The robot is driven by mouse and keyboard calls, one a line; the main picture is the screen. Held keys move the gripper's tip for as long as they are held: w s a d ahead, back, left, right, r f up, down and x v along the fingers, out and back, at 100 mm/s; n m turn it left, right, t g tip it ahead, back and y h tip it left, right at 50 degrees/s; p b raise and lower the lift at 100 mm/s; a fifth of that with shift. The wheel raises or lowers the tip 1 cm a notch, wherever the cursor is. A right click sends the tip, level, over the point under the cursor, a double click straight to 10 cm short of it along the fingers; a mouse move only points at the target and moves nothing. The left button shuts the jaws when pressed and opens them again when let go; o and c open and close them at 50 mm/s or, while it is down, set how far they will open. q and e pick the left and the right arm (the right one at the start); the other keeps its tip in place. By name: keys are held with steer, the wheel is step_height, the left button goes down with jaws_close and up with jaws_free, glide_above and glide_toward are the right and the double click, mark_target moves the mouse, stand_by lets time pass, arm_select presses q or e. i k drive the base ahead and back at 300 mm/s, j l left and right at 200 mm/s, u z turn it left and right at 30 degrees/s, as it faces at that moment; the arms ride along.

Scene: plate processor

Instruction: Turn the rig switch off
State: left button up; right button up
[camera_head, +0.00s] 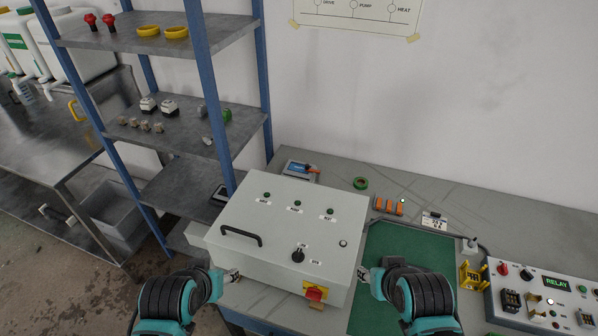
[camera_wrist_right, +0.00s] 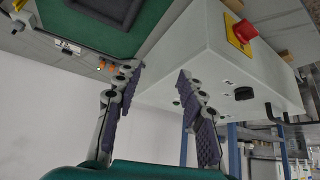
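A grey control box (camera_head: 262,222) stands on the bench. A red rotary switch on a yellow plate (camera_head: 314,293) is on its front face, and a black knob (camera_head: 298,256) is on its sloped lid. The right wrist view also shows the red switch (camera_wrist_right: 245,31) and the black knob (camera_wrist_right: 243,93). A rig panel (camera_head: 548,297) at right has a red knob (camera_head: 503,269). I cannot tell which is the rig switch. My right gripper (camera_head: 366,276) is beside the box's right side; its fingers (camera_wrist_right: 158,78) are apart and empty. My left gripper (camera_head: 231,276) is by the box's front left; its fingers are unclear.
A green mat (camera_head: 408,250) lies right of the box. A yellow fixture (camera_head: 471,276), orange parts (camera_head: 388,205) and a green ring (camera_head: 361,183) are on the bench (camera_head: 490,213). A blue-post shelf (camera_head: 205,100) stands at left, close to the box.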

mark_target(503, 270)
steer(key=z, duration=0.45)
steer(key=l+z, duration=0.1)
steer(key=z, duration=0.3)
steer(key=l+z, duration=0.1)
steer(key=z, duration=0.8)
steer(key=l+z, duration=0.1)
steer(key=z, duration=0.3)
